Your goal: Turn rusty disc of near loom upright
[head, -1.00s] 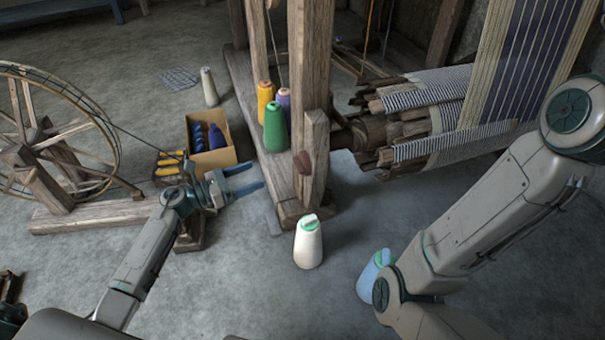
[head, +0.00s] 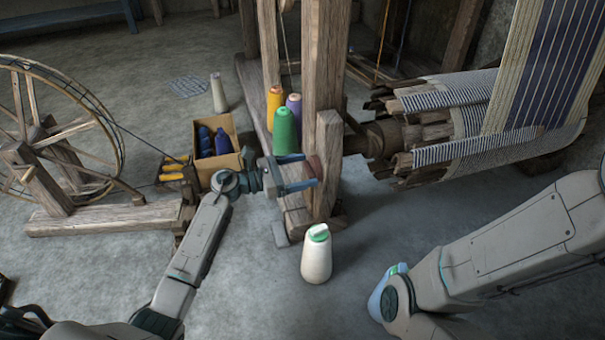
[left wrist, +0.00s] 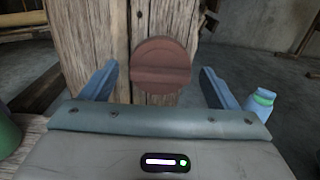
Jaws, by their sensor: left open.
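The rusty disc (left wrist: 160,66) is a round reddish-brown plate with a raised bar across it, on the wooden post of the near loom (head: 326,150). In the left wrist view the bar runs roughly level. The disc also shows edge-on in the head view (head: 315,166), at the side of the post. My left gripper (head: 303,171) is open, with its two blue fingers either side of the disc. In the left wrist view the fingers stand clear to the left and right of it. My right arm shows in the head view, but its gripper is out of sight.
A white cone spool (head: 316,258) stands on the floor in front of the post. A light blue spool (head: 380,296) stands beside my right arm. Green (head: 285,132), yellow and purple spools stand behind my left gripper. A spinning wheel (head: 50,150) and box (head: 222,162) are left.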

